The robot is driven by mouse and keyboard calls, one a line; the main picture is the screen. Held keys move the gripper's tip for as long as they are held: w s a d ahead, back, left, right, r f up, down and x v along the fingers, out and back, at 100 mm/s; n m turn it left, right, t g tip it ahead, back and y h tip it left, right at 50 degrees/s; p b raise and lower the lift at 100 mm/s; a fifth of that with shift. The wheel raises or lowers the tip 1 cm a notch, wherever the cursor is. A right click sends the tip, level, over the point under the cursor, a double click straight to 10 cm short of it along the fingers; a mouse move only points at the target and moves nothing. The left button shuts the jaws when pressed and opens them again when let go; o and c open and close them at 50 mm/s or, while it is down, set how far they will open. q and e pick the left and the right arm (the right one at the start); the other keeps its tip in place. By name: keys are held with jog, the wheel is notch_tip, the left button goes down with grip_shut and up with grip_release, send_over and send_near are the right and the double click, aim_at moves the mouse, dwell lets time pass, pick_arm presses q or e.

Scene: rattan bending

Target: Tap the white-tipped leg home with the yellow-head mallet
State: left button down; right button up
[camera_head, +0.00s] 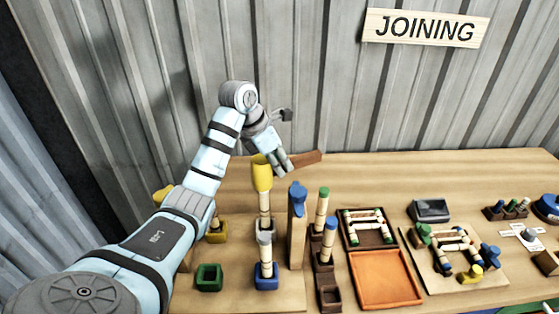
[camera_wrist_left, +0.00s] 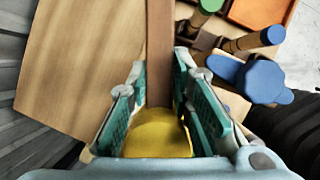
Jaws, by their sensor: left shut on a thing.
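The yellow-head mallet has a yellow head (camera_head: 262,176) and a brown handle (camera_head: 306,159). My left gripper (camera_head: 281,162) is shut on the mallet close to its head. The left wrist view shows the handle (camera_wrist_left: 160,50) and the yellow head (camera_wrist_left: 155,135) between the fingers (camera_wrist_left: 158,105). A pale upright leg (camera_head: 265,205) stands directly under the head, pale near its lower end, above a grey collar (camera_head: 265,238) and a blue base (camera_head: 266,277). The head looks to be on or just above the leg's top; I cannot tell whether they touch. My right gripper is not in view.
A blue-topped post (camera_head: 297,200) and a green-tipped stick (camera_head: 323,205) stand close on the right. A green holder (camera_head: 209,277) is at left. An orange tray (camera_head: 385,278) and a frame assembly (camera_head: 455,250) lie further right. The corrugated wall (camera_head: 300,70) is behind.

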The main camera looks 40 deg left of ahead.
pick_arm(q)
notch_tip(320, 180, up, 3)
jog(key=shift+w+r+p, duration=0.1)
jog(key=shift+w+p, duration=0.05)
jog(key=shift+p, duration=0.65)
jog(key=shift+r, duration=0.2)
jog(key=shift+f, duration=0.4)
notch_tip(320, 180, down, 4)
jog(key=shift+r+b, duration=0.1)
jog(key=shift+b, duration=1)
jog(key=shift+r, duration=0.25)
